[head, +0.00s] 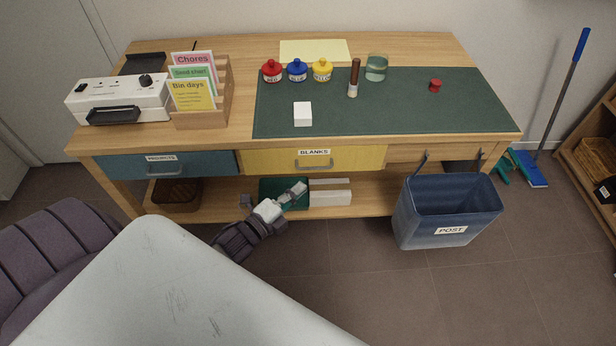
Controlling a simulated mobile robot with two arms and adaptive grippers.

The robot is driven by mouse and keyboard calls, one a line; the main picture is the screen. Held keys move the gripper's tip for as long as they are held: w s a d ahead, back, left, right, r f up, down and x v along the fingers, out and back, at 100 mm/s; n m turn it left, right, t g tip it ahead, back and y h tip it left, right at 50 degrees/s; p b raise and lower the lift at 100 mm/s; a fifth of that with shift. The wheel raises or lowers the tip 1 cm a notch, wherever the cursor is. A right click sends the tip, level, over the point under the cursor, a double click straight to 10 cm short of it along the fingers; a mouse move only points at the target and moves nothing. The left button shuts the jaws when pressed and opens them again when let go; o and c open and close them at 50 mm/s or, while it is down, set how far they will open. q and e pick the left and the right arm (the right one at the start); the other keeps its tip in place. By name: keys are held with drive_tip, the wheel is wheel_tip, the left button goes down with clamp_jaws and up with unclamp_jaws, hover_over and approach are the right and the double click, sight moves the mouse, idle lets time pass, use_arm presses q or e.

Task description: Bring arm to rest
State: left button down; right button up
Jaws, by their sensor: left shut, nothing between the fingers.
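My left gripper (297,189) is shut and empty. It is low in front of the desk, below the yellow BLANKS drawer (345,158), and covers part of a green item (270,188) on the lower shelf. A grey surface of my own body fills the lower left of the view. My right gripper does not show.
A blue POST bin (415,225) hangs at the front right. A purple chair (60,240) is at left. Floor in front is clear.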

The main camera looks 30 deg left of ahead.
use_arm(q)
drive_tip(key=s+f+n+g+y+p, duration=0.2)
drive_tip(key=s+f+n+g, duration=0.4)
drive_tip(key=f, duration=0.6)
drive_tip(key=s+f+n+g+y+p, duration=0.15)
drive_tip(key=s+f+n, duration=0.25)
drive_tip(key=s+f, duration=0.6)
drive_tip(key=s+d+f+n+g, duration=0.1)
drive_tip(key=s+f+n+g, duration=0.1)
drive_tip(key=s, duration=0.5)
drive_tip(key=s+d+f+n+g+p, duration=0.1)
drive_tip(key=s+d+f+n+g, duration=0.1)
drive_tip(key=s+f, duration=0.4)
drive_tip(key=s+d+f+n+g+p, duration=0.1)
drive_tip(key=s+d+f+n+g, duration=0.1)
drive_tip(key=s, duration=0.7)
wheel_tip(320, 180, down, 3)
drive_tip(key=n+g, duration=0.1)
drive_tip(key=g, duration=0.2)
drive_tip(key=shift+s+r+n, duration=0.15)
drive_tip(key=shift+s+n, duration=0.15)
drive_tip(key=shift+n, duration=0.1)
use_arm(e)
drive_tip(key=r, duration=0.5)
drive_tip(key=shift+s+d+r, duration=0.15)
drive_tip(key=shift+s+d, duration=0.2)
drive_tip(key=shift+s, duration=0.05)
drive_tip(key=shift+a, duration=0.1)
